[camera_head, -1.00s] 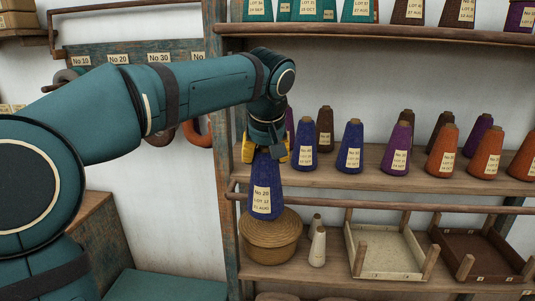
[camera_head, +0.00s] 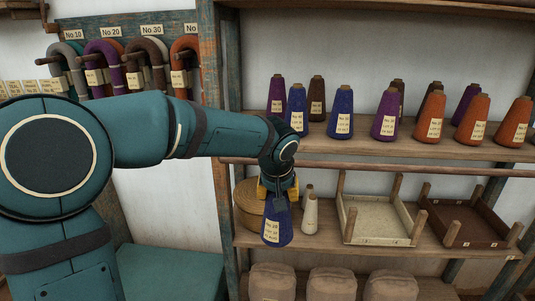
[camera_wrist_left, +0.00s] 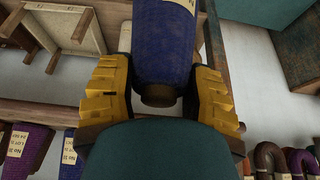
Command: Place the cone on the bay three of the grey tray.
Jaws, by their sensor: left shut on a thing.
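My left gripper (camera_head: 278,190) is shut on the upper part of a blue cone (camera_head: 277,228) with a pale label. The cone hangs upright in front of the lower shelf. In the left wrist view, the blue cone (camera_wrist_left: 163,45) sits between the two yellow fingers (camera_wrist_left: 160,95), its brown tip toward the palm. A pale, off-white tray (camera_head: 380,222) with corner posts stands on the lower shelf, right of the cone. I cannot tell whether this is the grey tray. Its bay marks are too small to read. My right gripper is not in view.
A lidded basket (camera_head: 246,207) is partly hidden behind my gripper and cone. Small pale cones (camera_head: 310,213) stand between the held cone and the pale tray. A brown tray (camera_head: 470,225) is farther right. A wooden rail (camera_head: 400,168) crosses above. Wrapped bundles (camera_head: 332,283) lie below.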

